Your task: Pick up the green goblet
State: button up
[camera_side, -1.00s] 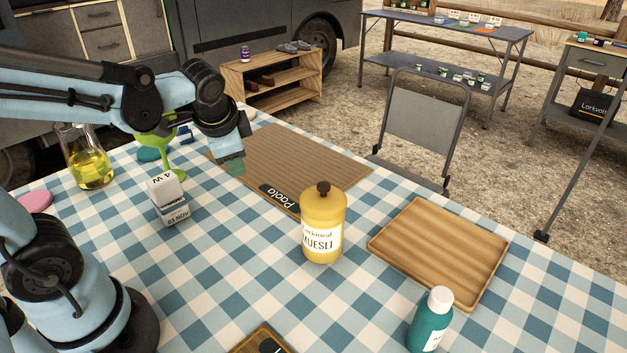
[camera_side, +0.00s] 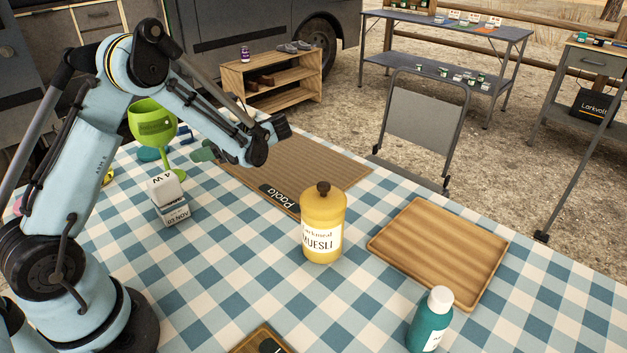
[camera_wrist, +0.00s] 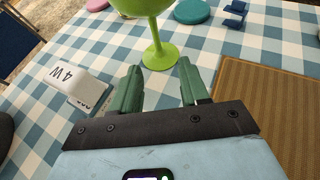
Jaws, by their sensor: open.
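A ribbed brown mat (camera_side: 320,160) lies under my wrist. A teal disc (camera_wrist: 191,11) and a blue item (camera_wrist: 235,14) lie behind the goblet. A yellow muesli jar (camera_side: 323,225) stands further right.

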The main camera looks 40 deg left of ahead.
aim_at(160, 144)
jog(key=x, duration=0.7)
jog(key=shift+s+d, duration=0.1)
jog(key=shift+s+x, duration=0.25)
jog(key=shift+x, duration=2.4)
jog(key=shift+d+r, duration=0.1)
jog(key=shift+r, duration=0.05)
jog(key=shift+c, duration=0.3)
grip_shut()
